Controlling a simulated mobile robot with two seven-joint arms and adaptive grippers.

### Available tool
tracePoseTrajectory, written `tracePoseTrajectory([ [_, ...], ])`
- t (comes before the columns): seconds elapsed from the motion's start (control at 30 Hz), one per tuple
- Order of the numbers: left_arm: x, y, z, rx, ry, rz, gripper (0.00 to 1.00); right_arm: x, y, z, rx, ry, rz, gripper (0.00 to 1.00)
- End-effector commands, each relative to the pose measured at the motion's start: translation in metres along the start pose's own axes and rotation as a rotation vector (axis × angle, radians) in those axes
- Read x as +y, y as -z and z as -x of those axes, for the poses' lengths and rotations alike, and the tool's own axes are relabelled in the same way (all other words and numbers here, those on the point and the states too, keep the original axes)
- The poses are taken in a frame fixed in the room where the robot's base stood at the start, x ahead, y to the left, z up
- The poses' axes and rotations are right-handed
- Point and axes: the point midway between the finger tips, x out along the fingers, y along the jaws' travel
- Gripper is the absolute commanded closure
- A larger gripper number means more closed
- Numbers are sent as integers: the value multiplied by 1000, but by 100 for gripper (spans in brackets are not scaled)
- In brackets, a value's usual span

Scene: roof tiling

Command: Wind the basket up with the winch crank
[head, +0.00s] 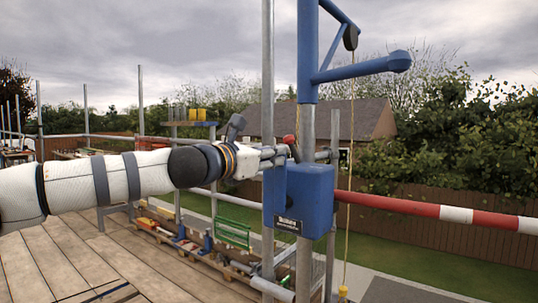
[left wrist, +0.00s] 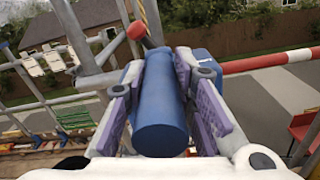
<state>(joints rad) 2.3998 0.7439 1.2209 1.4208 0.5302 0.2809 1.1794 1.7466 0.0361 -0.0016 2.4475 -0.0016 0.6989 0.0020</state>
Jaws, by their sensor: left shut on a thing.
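The winch is a blue box (head: 310,197) on a grey post, below a blue hoist arm (head: 350,70). My left gripper (head: 268,155) reaches in from the left, just beside the box. In the left wrist view its purple-padded fingers (left wrist: 160,75) are shut around a blue cylinder, which looks like the crank's grip (left wrist: 160,125). A lever with a red knob (left wrist: 136,30) stands just beyond it; the knob also shows in the head view (head: 289,139). A yellow rope (head: 349,180) hangs from the pulley to a yellow fitting (head: 343,291). The basket is not visible. My right gripper is out of view.
A red-and-white rail (head: 420,207) runs right from the post. Scaffold poles (head: 267,70) stand close to the gripper. The plank deck (head: 110,262) is clear at the lower left, and a low rack with a green crate (head: 233,233) stands beyond.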

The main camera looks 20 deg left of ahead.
Motion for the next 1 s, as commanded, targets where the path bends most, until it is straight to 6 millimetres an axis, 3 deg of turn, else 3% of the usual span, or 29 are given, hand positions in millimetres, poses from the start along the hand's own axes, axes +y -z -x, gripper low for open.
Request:
tracePoseTrajectory([
  [0.43, -21, -1, -1, 1, 8, -135, 100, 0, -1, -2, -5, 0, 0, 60],
  [1.0, -90, 14, 0, 1, 14, -657, 100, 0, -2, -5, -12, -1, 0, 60],
])
